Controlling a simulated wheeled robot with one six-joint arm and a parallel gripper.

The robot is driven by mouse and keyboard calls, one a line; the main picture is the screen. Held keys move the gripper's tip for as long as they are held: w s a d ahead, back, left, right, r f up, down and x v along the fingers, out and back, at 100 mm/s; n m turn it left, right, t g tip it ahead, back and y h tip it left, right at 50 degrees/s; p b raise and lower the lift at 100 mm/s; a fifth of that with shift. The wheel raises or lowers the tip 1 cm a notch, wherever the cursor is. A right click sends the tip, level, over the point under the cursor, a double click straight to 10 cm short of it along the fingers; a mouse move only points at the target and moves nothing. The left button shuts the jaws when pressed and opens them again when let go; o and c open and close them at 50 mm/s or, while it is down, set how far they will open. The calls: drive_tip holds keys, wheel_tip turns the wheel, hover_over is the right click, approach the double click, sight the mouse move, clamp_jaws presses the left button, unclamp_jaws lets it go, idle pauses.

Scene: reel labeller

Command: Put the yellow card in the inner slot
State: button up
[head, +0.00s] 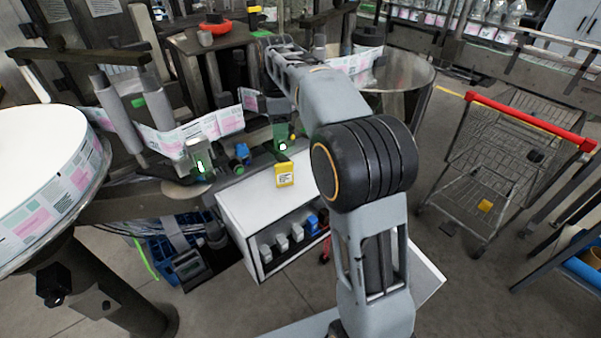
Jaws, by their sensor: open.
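A yellow card-like block (284,174) with a pale label lies on the white top of a low cabinet (258,200), near its back edge. My arm rises from the bottom and reaches away to the upper left over the cabinet. I cannot make out my gripper; the far end of the arm is lost among the machine parts. Two green-lit units stand on the machine, one at the left (200,160) and one just behind the yellow block (281,133). I cannot tell which part is the inner slot.
A large label reel (42,185) stands at the left, with a printed web (205,130) running across the machine. Several small grey and blue modules (297,232) sit in the cabinet's open front. A red-handled cart (500,150) holds a small yellow item (485,205). Floor is clear before the cart.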

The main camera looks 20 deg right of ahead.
hover_over(284, 171)
drive_tip(key=shift+n, duration=0.4)
drive_tip(key=f, duration=0.5)
drive_tip(key=w+f, duration=0.1)
drive_tip(key=f, duration=0.2)
drive_tip(key=shift+d, duration=0.25)
drive_tip(key=shift+s+a+f, duration=0.1)
drive_tip(key=shift+a+f, duration=0.05)
drive_tip(key=shift+f, duration=2.85)
clamp_jaws()
